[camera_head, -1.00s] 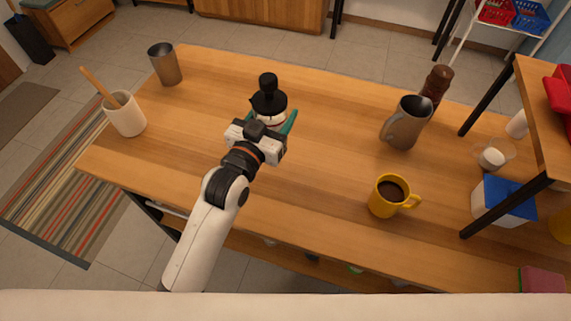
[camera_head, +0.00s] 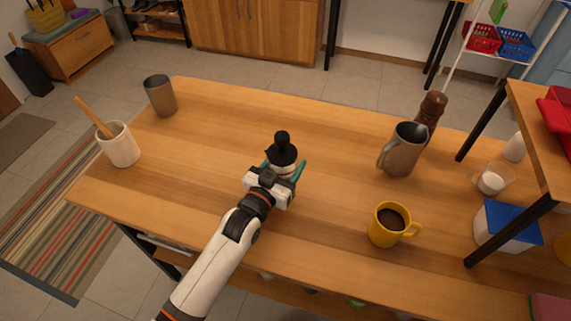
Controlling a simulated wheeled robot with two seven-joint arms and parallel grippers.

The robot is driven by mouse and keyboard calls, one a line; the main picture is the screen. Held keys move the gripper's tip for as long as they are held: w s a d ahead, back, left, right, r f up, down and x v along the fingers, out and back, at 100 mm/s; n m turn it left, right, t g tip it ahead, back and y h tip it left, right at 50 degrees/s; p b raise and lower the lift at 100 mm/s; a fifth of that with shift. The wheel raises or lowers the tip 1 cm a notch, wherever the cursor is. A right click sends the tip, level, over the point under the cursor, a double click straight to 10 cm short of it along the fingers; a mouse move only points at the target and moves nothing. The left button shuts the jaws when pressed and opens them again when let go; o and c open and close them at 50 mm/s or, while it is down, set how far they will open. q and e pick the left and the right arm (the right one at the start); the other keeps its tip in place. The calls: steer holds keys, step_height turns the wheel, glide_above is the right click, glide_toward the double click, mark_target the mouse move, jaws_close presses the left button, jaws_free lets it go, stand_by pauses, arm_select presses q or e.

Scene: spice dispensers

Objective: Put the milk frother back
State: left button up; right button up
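A white object with a black lid and black knob (camera_head: 282,150), which looks like the milk frother, is between the teal fingers of my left gripper (camera_head: 283,169). The fingers hold it from both sides over the middle of the wooden table (camera_head: 330,130). It looks upright. Its lower part is hidden behind my gripper, so I cannot tell whether it touches the table. My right gripper is not in view.
A yellow mug (camera_head: 384,234) of dark liquid, a grey metal pitcher (camera_head: 402,153) and a dark brown bottle (camera_head: 433,105) stand to the right. A metal cup (camera_head: 160,97) and a white utensil pot (camera_head: 122,148) stand at the left. A raised shelf (camera_head: 540,125) borders the right side.

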arm_select(q)
steer(key=shift+f, duration=0.15)
steer(key=shift+f, duration=0.15)
steer(key=o, duration=1.2)
steer(key=shift+c, duration=0.2)
steer(key=shift+r, duration=0.25)
steer(key=v, duration=1.2)
steer(key=shift+a+f, duration=0.1)
